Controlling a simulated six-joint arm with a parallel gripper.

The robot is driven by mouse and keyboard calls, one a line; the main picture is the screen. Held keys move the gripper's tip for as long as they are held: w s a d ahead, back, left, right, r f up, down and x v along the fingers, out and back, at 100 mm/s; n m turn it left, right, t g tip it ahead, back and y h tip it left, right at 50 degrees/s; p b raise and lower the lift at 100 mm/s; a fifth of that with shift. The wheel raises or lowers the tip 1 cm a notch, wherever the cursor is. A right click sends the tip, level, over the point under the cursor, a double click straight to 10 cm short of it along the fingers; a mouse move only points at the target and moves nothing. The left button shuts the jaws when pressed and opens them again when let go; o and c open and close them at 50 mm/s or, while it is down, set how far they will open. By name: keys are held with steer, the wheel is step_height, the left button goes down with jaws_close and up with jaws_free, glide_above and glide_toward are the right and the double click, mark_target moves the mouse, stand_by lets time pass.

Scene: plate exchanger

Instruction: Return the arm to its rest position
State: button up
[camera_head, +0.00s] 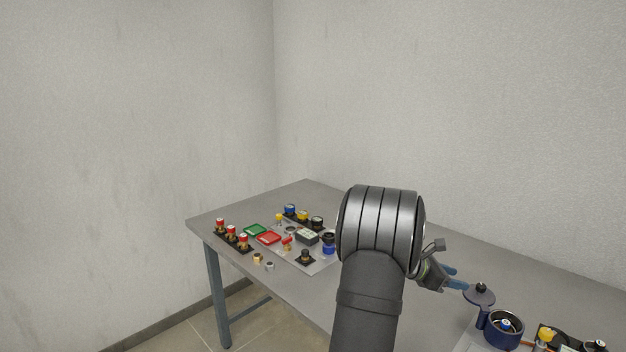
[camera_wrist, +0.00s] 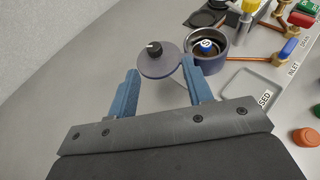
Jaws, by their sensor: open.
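My gripper (camera_head: 457,279) is at the right of my dark arm in the head view, above the table. In the wrist view my gripper (camera_wrist: 160,88) shows two blue fingers spread apart with nothing held between them. Beyond the fingertips is a blue round lid (camera_wrist: 158,66) with a black knob, swung open beside a blue pot (camera_wrist: 217,62). The pot holds a blue-and-white capped part (camera_wrist: 206,46). The lid (camera_head: 480,297) and pot (camera_head: 503,332) also show in the head view, just right of the fingers. Whether a finger touches the lid is unclear.
Copper pipes (camera_wrist: 255,59) and valves lie right of the pot. Walls stand behind. My arm hides the table's middle.

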mark_target(484, 297)
steer(key=shift+s+a+r+n+h, duration=0.2)
steer(key=shift+s+a+r+n, duration=0.15)
steer(key=shift+a+n, duration=0.25)
steer(key=shift+s+a+r+n+h, duration=0.2)
steer(key=shift+s+a+n, duration=0.1)
steer(key=shift+a+n, duration=0.3)
steer(key=shift+a, duration=0.1)
steer(key=d+f, duration=0.2)
steer(key=d, duration=0.2)
steer(key=w+d+f+m, duration=0.1)
steer(key=d+f, duration=0.1)
steer(key=d, duration=0.3)
steer(key=w+d+f+m, duration=0.1)
steer(key=d+f, duration=0.1)
steer(key=d, duration=0.3)
steer(key=shift+w+y, duration=0.25)
steer(key=shift+y, duration=0.15)
steer(key=shift+d+t, duration=0.1)
steer(key=shift+t, duration=0.3)
steer(key=shift+w, duration=0.1)
steer(key=shift+r, duration=0.1)
